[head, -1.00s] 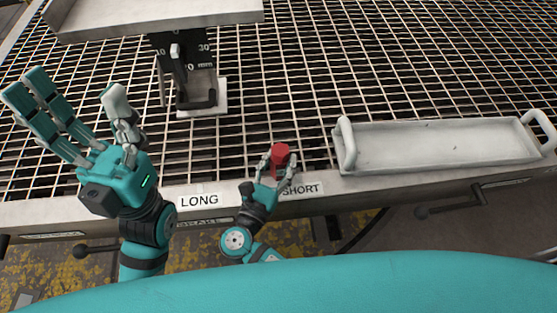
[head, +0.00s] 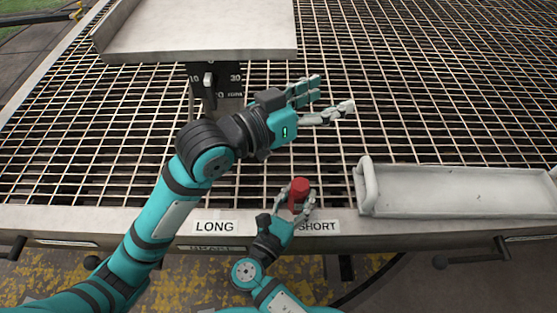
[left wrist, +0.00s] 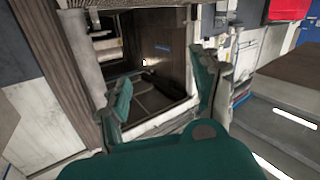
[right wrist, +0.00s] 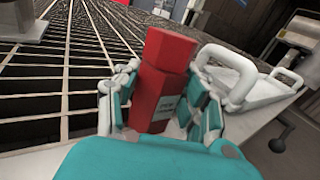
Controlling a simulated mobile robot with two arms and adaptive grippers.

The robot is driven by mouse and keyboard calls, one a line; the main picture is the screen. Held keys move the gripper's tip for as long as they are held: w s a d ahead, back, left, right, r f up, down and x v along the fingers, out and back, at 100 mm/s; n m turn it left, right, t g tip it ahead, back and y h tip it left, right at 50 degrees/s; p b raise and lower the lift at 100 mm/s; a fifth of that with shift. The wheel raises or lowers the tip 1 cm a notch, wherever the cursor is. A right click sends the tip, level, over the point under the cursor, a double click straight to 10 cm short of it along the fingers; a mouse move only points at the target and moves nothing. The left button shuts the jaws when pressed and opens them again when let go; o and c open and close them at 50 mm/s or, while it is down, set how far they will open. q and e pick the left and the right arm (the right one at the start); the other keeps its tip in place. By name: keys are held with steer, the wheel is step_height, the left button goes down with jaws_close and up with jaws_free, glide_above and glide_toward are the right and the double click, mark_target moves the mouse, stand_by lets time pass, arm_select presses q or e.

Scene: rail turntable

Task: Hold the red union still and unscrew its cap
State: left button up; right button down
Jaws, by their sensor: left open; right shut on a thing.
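The red union (head: 299,188) stands upright near the front edge of the grating, by the SHORT label. My right gripper (head: 293,200) is shut on its lower body. In the right wrist view the red union (right wrist: 160,85) shows a wider faceted cap (right wrist: 169,50) on top, above the fingers, and a small label on its body. The cap is seated on the body. My left gripper (head: 333,97) is open and empty, above the grating, higher in the picture than the union and apart from it. The left wrist view shows only its fingers (left wrist: 165,95) and background.
A white tray with raised handles (head: 460,192) stands to the right of the union. A raised grey platform (head: 200,30) on a scaled post (head: 208,85) stands at the back left. LONG (head: 214,227) and SHORT labels mark the front rail. The grating between is clear.

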arm_select(q)
step_height(320, 180, down, 8)
steer(key=s+m+g+y, duration=0.2)
steer(key=g+y, duration=0.6)
steer(key=y, duration=0.2)
glide_toward(299, 186)
steer(key=x, duration=0.9)
steer(key=shift+w+f, duration=0.1)
steer(key=shift+f, duration=0.3)
steer(key=c, duration=1.3)
steer(key=shift+d, duration=0.1)
jaws_close()
steer(key=n+t, duration=0.1)
steer(key=n, duration=0.1)
steer(key=shift+d+n+y, duration=0.15)
steer(key=shift+n+y, duration=0.15)
steer(key=shift+y, duration=0.1)
steer(key=n+t+y, duration=0.1)
steer(key=n, duration=0.2)
